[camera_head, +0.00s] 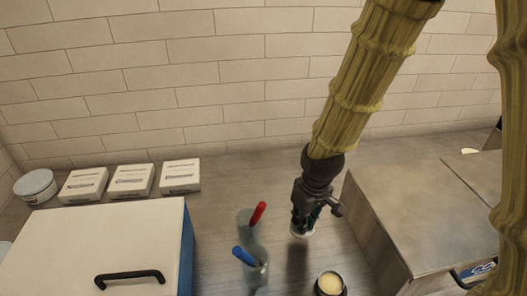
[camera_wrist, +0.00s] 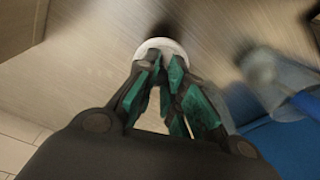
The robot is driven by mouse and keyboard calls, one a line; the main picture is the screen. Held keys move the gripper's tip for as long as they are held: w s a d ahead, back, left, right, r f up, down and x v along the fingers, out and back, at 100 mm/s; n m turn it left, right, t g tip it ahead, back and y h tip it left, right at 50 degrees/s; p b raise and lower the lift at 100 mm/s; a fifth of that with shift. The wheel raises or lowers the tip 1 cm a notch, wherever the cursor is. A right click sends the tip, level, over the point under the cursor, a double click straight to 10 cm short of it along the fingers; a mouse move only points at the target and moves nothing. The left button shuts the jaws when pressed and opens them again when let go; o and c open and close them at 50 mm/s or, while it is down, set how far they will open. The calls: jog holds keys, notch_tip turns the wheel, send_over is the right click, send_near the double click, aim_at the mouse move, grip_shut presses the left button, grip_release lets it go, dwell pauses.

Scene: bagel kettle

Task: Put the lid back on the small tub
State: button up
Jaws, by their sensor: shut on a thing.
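The small tub (camera_head: 319,290) stands open at the bottom of the head view, dark-walled with pale cream-coloured contents. My gripper (camera_head: 305,218) hangs above the counter, up and left of the tub in the picture. It is shut on a white round lid (camera_head: 300,233), which also shows beyond the green-padded fingers of my gripper (camera_wrist: 166,80) in the wrist view as a pale disc (camera_wrist: 160,46). The lid is held off the counter, apart from the tub. The fingers hide part of the lid.
Clear cups hold a red-handled tool (camera_head: 258,213) and a blue-handled tool (camera_head: 243,256) left of my gripper. A metal box (camera_head: 400,225) stands at right, a white-topped blue box (camera_head: 100,240) at left. Several small white boxes (camera_head: 131,180) and a round tub (camera_head: 35,185) line the wall.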

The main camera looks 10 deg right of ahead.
notch_tip(320, 180, up, 7)
jog(key=p, duration=0.4)
jog(key=w+f+m+b, duration=0.1)
jog(key=w+f, duration=0.2)
jog(key=w+f+m+b, duration=0.1)
jog(key=w+f+m, duration=0.1)
jog(key=w+f, duration=0.1)
jog(key=w+f+m+b, duration=0.1)
jog(key=w+f+b, duration=0.1)
jog(key=w+f, duration=0.1)
jog(key=shift+w+a+f+h, duration=0.1)
jog(key=shift+w+a+h, duration=0.2)
jog(key=shift+w, duration=0.15)
